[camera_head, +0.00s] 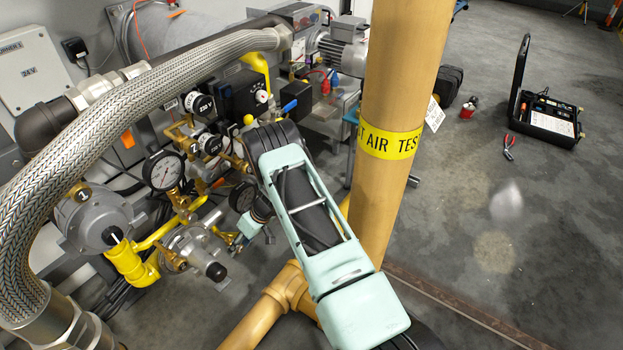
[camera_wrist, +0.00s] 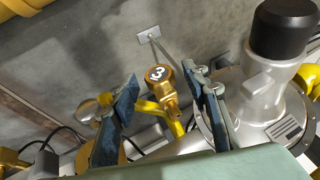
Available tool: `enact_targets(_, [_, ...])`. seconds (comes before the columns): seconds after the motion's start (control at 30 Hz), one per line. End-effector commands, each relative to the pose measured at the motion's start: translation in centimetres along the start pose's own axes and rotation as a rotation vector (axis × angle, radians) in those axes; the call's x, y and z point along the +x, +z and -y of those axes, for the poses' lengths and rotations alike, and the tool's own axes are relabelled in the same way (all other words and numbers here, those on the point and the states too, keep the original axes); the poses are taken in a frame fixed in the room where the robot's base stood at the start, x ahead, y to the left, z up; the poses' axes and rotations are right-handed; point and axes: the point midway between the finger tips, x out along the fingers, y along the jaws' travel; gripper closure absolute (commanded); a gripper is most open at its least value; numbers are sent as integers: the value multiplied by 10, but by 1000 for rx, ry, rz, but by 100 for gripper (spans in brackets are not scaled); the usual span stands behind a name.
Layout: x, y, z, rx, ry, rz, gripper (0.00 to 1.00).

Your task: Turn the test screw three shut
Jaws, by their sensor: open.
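Test screw three is a brass fitting with a round head marked with a white "3" (camera_wrist: 158,74). It shows in the middle of the wrist view, between and beyond the fingertips. My gripper (camera_wrist: 162,92) is open, with one dark blue finger on each side of the screw and a gap on both sides; contact does not show. In the head view my gripper (camera_head: 246,228) reaches down into the yellow and brass pipework. There my arm and the gauges hide the screw, and I cannot make it out.
A braided hose (camera_head: 130,115) arches across the left. A yellow-brown vertical pipe (camera_head: 385,190) stands right beside my arm. Gauges such as the round one (camera_head: 164,170) crowd the left. A grey housing with a black cap (camera_wrist: 280,30) stands right of my fingers. The floor at right is largely open.

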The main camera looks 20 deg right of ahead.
Motion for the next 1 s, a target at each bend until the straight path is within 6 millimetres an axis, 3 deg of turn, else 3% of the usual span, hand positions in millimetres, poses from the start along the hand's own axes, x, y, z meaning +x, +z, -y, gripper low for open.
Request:
enact_targets(0.53, [0,1,5,-79,182,4,57])
enact_targets(0.6, [-21,-2,6,-71,181,-3,57])
enact_targets(1.0, [-99,-1,21,-72,178,-2,57])
